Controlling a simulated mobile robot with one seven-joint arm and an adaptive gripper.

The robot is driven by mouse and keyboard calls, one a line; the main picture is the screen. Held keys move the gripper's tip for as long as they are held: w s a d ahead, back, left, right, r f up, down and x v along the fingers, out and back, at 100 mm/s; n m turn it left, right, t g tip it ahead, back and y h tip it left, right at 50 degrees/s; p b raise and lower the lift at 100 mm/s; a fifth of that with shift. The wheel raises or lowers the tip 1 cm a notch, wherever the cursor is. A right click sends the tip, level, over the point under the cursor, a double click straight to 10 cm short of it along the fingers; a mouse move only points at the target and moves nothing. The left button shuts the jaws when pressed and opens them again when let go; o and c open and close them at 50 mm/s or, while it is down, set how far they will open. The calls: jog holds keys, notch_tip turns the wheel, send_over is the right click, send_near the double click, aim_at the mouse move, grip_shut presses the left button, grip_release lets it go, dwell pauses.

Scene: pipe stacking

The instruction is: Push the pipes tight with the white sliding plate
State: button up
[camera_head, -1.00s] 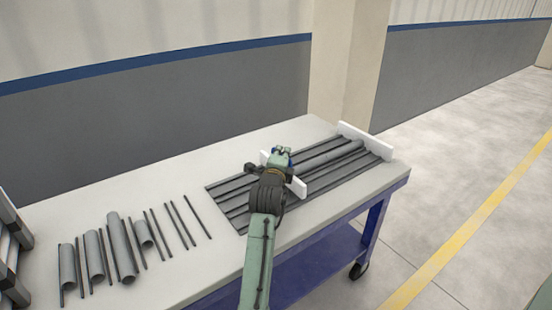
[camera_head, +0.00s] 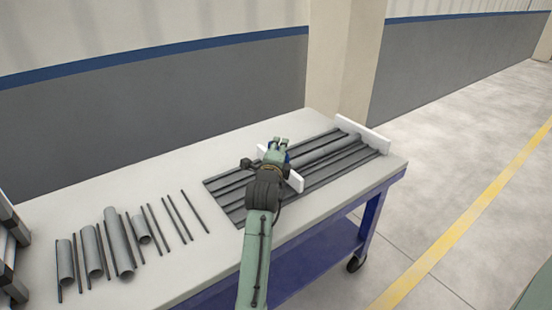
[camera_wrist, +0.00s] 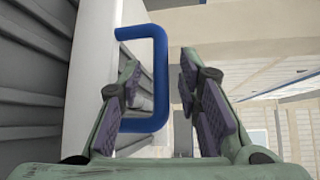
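The white sliding plate (camera_head: 294,181) stands across the dark grooved rack (camera_head: 232,205) on the table, partly hidden by my gripper. Its blue handle (camera_wrist: 160,85) shows in the wrist view, fixed to the plate's white face (camera_wrist: 92,75). My gripper (camera_wrist: 162,68) is open, with one finger on each side of the handle's long bar. A gap shows between the right finger and the bar; contact at the left finger is unclear. In the head view, my gripper (camera_head: 280,141) is above the plate. Grey pipes (camera_head: 325,150) lie in the rack between the plate and the white end wall (camera_head: 362,134).
Loose pipes of several sizes (camera_head: 117,243) lie on the left of the table (camera_head: 180,165). A pillar (camera_head: 340,60) and wall stand behind the table. Rack grooves left of the plate look empty.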

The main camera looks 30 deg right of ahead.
jog(key=v, duration=1.1)
jog(key=shift+d+r, duration=0.1)
jog(key=shift+r, duration=0.05)
